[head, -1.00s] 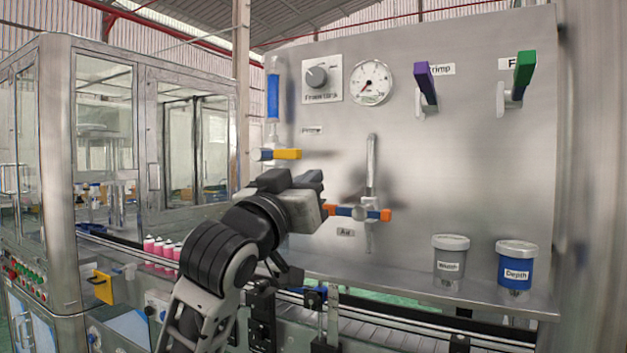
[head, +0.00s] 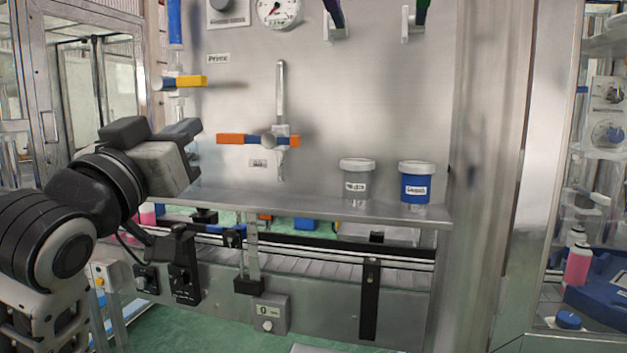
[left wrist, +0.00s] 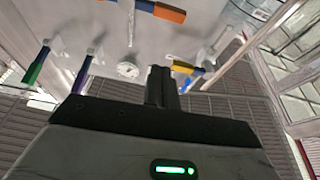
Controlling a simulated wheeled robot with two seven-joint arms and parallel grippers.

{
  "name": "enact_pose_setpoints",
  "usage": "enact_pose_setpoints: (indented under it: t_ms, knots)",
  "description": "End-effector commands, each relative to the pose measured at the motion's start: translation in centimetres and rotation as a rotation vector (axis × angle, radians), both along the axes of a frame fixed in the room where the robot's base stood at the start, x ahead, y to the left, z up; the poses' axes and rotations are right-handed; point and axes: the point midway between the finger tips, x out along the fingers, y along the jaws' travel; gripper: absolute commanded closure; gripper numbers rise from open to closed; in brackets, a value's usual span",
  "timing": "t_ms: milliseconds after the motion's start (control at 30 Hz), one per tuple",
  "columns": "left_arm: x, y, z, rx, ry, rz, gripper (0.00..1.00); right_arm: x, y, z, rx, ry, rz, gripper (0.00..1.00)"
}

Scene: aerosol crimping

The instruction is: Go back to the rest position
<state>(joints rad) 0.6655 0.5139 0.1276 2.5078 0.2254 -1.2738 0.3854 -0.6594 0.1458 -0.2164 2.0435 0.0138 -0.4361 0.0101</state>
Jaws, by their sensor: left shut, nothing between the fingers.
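My left gripper (head: 187,133) is in front of the steel panel (head: 340,110), left of the orange and blue valve handle (head: 232,139) and below the yellow handle (head: 190,82). It is apart from the orange and blue handle. In the left wrist view the two dark fingers (left wrist: 162,85) are together with nothing between them. That view, turned over, also shows the orange and blue handle at the top, the gauge (left wrist: 128,70) and the yellow handle (left wrist: 183,67). My right gripper is in neither view.
A steel shelf (head: 320,208) juts out below the panel, carrying a grey pot (head: 357,184) and a blue pot (head: 416,187). A conveyor (head: 310,268) runs beneath it. A glazed cabinet (head: 75,90) is at left. A pink bottle (head: 577,266) stands at right.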

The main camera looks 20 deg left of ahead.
Motion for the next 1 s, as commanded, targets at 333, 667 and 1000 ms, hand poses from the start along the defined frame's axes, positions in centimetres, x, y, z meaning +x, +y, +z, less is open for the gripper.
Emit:
enact_pose_setpoints:
  t_ms: [333,667,1000]
  knots:
    - [3.1,-1.4,-11.5,0.019,0.314,-0.004,1.00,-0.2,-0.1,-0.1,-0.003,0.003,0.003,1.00]
    - [-1.9,-5.1,-35.7,0.082,0.977,-0.055,1.00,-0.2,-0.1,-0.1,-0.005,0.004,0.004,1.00]
    - [-13.9,-8.3,-48.7,0.120,1.450,-0.142,1.00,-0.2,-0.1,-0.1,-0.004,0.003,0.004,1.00]
